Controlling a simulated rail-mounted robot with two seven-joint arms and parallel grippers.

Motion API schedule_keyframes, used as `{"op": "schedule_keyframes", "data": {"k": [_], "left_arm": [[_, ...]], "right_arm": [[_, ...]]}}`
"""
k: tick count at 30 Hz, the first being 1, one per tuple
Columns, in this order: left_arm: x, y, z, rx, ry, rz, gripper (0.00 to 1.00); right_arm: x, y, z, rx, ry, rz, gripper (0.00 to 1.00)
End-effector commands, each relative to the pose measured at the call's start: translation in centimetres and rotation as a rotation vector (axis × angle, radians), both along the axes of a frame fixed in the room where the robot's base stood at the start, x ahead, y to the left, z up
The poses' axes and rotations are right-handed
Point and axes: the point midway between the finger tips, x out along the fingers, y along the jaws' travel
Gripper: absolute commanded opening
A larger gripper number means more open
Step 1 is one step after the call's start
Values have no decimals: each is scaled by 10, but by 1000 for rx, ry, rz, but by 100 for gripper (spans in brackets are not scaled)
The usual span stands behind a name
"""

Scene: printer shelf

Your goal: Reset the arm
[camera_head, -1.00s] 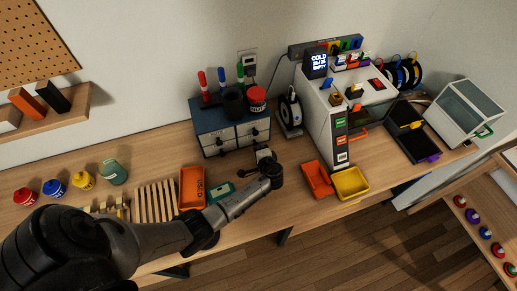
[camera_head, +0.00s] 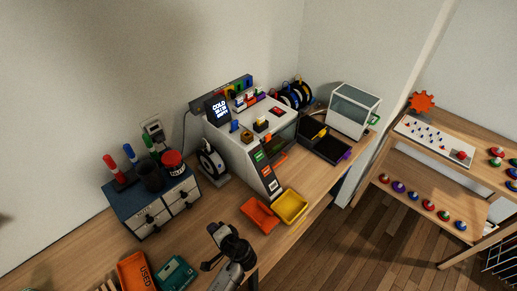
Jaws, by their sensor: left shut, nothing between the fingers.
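My left arm comes in from the bottom edge, and my left gripper (camera_head: 211,248) is over the front part of the workbench. It is shut and holds nothing. It is left of the orange tray (camera_head: 258,215) and right of the teal box (camera_head: 176,273), apart from both as far as I can see. My right arm and gripper are not in view.
A white printer (camera_head: 240,148) stands on the bench (camera_head: 208,208), with a yellow tray (camera_head: 290,206) in front. A blue drawer cabinet (camera_head: 150,205) is at the left. An orange bin (camera_head: 135,271) is at the bottom left. A wooden shelf (camera_head: 420,205) stands at the right.

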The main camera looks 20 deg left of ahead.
Motion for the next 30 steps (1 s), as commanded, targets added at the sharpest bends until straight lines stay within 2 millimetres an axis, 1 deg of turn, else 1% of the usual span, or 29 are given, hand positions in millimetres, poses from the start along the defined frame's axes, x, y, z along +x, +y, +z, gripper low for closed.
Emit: {"op": "schedule_keyframes", "data": {"k": [6,9,11,14,17,18,19,20,21,23,24,26,27,30], "left_arm": [[-3,0,-1,-5,-2,18,0],[-8,-2,-11,-78,13,50,0],[-9,-7,-10,-162,-1,74,0],[-5,-22,5,-362,-60,105,0],[0,-41,38,-600,-147,101,0],[0,-48,53,-694,-180,85,0],[-3,-53,63,-759,-196,72,0],[-8,-58,71,-820,-209,56,0],[-17,-65,82,-897,-222,32,0],[-35,-74,95,-999,-230,-7,0],[-49,-79,103,-1056,-230,-34,0],[-73,-86,112,-1130,-223,-73,0],[-91,-89,117,-1169,-214,-96,0],[-133,-91,122,-1222,-186,-127,0]], "right_arm": [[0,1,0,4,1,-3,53],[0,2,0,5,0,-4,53],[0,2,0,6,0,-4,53],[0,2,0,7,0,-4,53],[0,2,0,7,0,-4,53],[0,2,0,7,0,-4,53],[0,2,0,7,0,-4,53],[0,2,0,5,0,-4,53],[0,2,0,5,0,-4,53],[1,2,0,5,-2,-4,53],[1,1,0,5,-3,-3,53],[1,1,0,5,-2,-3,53],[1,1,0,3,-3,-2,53],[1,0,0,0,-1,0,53]]}}
